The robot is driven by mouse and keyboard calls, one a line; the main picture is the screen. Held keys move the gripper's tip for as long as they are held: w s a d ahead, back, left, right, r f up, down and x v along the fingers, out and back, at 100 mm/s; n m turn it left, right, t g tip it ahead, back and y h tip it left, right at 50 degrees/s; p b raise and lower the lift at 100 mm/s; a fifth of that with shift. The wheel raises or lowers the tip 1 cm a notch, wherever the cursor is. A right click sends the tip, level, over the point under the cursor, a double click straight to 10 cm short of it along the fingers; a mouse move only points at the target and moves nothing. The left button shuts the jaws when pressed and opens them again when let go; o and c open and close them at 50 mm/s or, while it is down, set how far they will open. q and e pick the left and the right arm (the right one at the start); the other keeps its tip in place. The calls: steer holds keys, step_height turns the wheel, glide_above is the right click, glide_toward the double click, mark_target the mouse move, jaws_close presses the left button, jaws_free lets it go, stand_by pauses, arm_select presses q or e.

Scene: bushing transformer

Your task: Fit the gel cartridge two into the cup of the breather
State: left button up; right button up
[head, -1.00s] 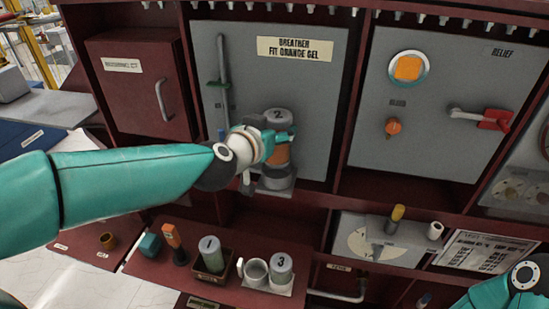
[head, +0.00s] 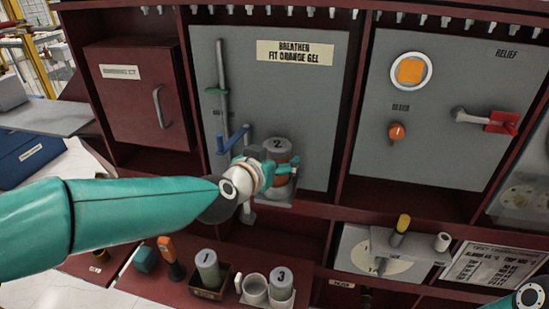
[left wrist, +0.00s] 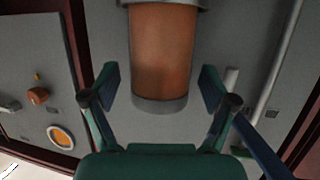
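Gel cartridge two (head: 278,150), with a grey cap marked 2 and an orange body, stands upright at the breather's cup (head: 275,191) on the grey panel. Its lower end appears to be inside the cup, but my gripper partly hides this in the head view. In the left wrist view, the orange body (left wrist: 162,50) runs into a wider grey rim at the top of the picture. My left gripper (head: 276,172) is around the cartridge. Its fingers (left wrist: 162,88) stand apart, with a gap visible on both sides of the cartridge. My right gripper is out of view.
Cartridge 1 (head: 208,268) stands in a small tray, and cartridge 3 (head: 281,285) stands beside an empty-looking cup (head: 255,289). A vertical pipe (head: 222,85) with green and blue handles is left of the breather. A red relief handle (head: 502,122) is at the right.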

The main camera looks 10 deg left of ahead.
arm_select(q)
steer(key=shift+s, duration=0.1)
steer(key=p+v, duration=0.2)
steer(key=v, duration=0.9)
step_height(320, 180, down, 27)
steer(key=s+n+g, duration=0.1)
steer(key=s+g, duration=0.1)
steer(key=g, duration=0.5)
steer(key=s+d+f+n+g, duration=0.1)
steer(key=s+f+g, duration=0.2)
steer(key=s+f, duration=0.5)
steer(key=s+d+f+n+g+h, duration=0.1)
steer(key=s+d+f+n+g, duration=0.1)
steer(key=s+f, duration=0.7)
step_height(320, 180, down, 3)
steer(key=shift+f+g, duration=0.15)
steer(key=shift+g, duration=0.75)
